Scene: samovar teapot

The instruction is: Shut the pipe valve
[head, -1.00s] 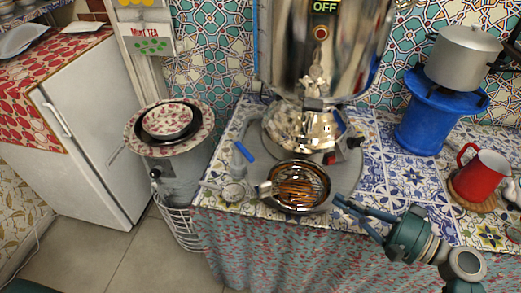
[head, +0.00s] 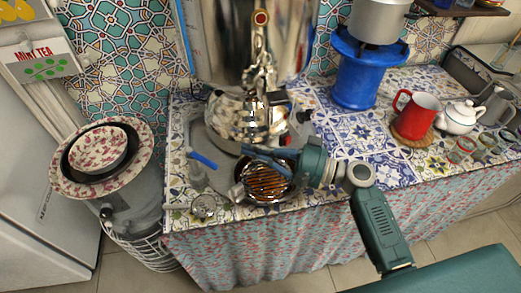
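The pipe valve with its blue lever (head: 202,160) sits on a grey pipe at the left of the tiled counter, left of the samovar (head: 243,117). The lever slants down to the right. My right gripper (head: 258,158) reaches in from the right, above a round pan with a glowing grate (head: 267,184). Its fingers point left toward the lever, with a clear gap between them and it. The fingers overlap in this view, so their opening is unclear. My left gripper is not in view.
A blue burner stand (head: 356,78) bears a metal pot (head: 378,20). A red mug (head: 415,116), a white teapot (head: 459,117) and small glasses stand on the right of the counter. Stacked plates and a bowl (head: 98,149) stand left of the counter.

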